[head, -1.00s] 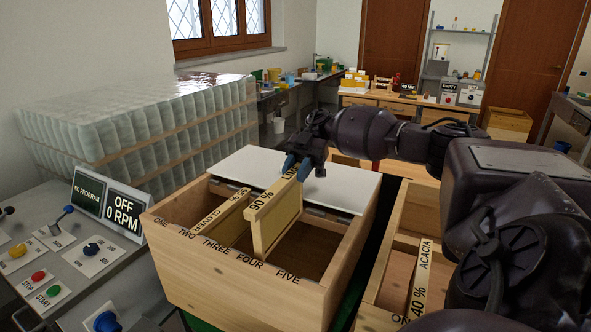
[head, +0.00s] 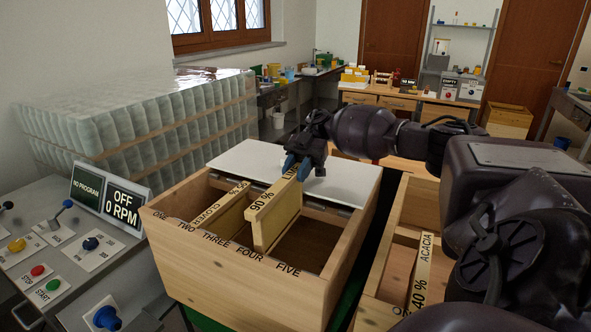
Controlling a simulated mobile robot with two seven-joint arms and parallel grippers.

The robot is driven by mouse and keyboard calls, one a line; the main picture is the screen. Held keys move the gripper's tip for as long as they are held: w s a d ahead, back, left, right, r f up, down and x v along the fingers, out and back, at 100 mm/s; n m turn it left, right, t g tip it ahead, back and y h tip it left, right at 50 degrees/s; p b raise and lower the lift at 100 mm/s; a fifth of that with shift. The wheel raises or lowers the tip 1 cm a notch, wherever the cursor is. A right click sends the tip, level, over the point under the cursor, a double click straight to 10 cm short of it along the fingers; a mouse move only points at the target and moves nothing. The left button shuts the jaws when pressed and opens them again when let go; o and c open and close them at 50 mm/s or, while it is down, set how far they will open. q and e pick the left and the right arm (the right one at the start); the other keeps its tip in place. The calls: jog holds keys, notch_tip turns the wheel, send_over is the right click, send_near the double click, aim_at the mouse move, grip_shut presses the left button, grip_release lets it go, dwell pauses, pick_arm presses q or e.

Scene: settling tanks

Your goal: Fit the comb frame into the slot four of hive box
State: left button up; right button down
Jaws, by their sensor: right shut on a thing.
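The comb frame (head: 274,214), pale wood with "90 %" on its top bar, is partly inside the open hive box (head: 231,269). My right gripper (head: 296,172) is shut on the far end of its top bar. The frame's near end is above the front wall, close to the label FOUR; its lower part is hidden inside the box. I cannot tell whether the held frame's ends touch the box. My left gripper is not in view.
A second wooden box (head: 403,245) with an ACACIA frame stands at the right. A control panel (head: 62,256) reading OFF, 0 RPM is at the left. Stacked jars (head: 140,118) stand behind.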

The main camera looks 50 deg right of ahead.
jog(key=shift+f, duration=0.15)
jog(key=c, duration=0.8)
grip_release()
jog(key=shift+f, duration=0.15)
jog(key=b+v, duration=0.1)
jog(key=v, duration=0.4)
jog(key=shift+w+d+r+b, duration=0.2)
jog(key=shift+d+b, duration=0.1)
jog(key=shift+b, duration=0.05)
jog(key=shift+v, duration=0.95)
jog(key=shift+s, duration=0.15)
